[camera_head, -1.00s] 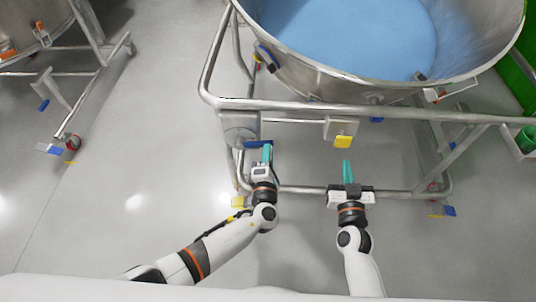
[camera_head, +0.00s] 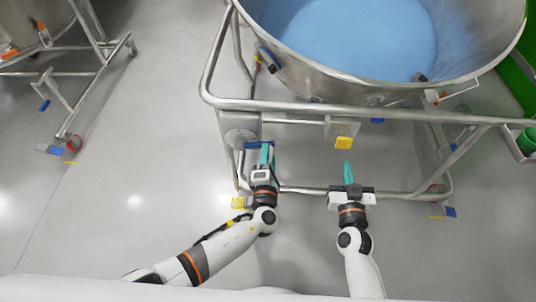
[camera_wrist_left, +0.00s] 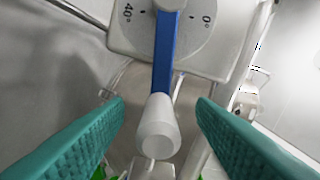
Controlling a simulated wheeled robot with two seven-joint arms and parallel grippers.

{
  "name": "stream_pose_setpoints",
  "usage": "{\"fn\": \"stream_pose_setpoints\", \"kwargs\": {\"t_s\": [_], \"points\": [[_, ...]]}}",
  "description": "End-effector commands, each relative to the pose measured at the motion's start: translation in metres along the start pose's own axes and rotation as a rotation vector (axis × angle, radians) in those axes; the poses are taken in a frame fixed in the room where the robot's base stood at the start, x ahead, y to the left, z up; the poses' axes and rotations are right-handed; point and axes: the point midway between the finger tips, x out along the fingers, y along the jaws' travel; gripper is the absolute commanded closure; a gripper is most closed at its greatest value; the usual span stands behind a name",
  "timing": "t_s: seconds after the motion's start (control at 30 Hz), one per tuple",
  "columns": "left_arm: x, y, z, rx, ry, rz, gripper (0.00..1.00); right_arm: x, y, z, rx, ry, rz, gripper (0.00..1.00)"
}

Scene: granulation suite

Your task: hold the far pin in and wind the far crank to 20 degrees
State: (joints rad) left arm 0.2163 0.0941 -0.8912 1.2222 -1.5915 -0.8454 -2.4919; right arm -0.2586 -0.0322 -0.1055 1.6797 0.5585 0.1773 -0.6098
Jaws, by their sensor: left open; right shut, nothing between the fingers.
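A blue crank arm (camera_head: 258,144) sits on a grey dial housing (camera_head: 240,124) at the left of the near tank's frame. In the left wrist view the blue arm (camera_wrist_left: 167,50) hangs from a dial (camera_wrist_left: 200,40) marked 40° and 0°, ending in a pale knob (camera_wrist_left: 157,125). My left gripper (camera_head: 268,152) is open; its teal fingers stand either side of the knob (camera_wrist_left: 157,138) with gaps, not gripping it. A yellow piece (camera_head: 343,143), possibly the pin, is on a grey box (camera_head: 341,126) on the frame. My right gripper (camera_head: 347,168) is shut and empty below it, apart.
The steel tank (camera_head: 400,90) holds blue material and stands on a tubular frame (camera_head: 300,106) with a lower rail (camera_head: 305,190). Another wheeled frame (camera_head: 85,95) is at upper left. A green bin (camera_head: 527,138) is at far right.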

Motion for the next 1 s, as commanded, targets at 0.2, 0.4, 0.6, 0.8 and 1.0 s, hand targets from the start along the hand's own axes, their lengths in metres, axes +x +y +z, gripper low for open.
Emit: {"fn": "stream_pose_setpoints", "kwargs": {"t_s": [0.2,0.4,0.6,0.8,1.0], "points": [[-0.029,0.001,0.000,0.000,0.001,0.004,0.49,0.000,0.000,0.000,0.000,0.000,0.000,1.00],[-0.052,0.001,0.000,-0.001,0.000,0.004,0.49,0.000,0.000,0.000,0.000,0.000,0.000,1.00],[-0.077,0.001,0.000,0.001,0.000,0.003,0.49,0.000,0.000,0.000,0.000,0.000,0.000,1.00],[-0.091,0.001,0.000,0.000,0.001,0.003,0.49,0.000,0.000,0.000,0.000,0.000,0.000,1.00],[-0.092,0.000,0.000,0.000,0.001,0.002,0.49,0.000,0.000,0.000,0.000,0.000,0.000,1.00]]}}
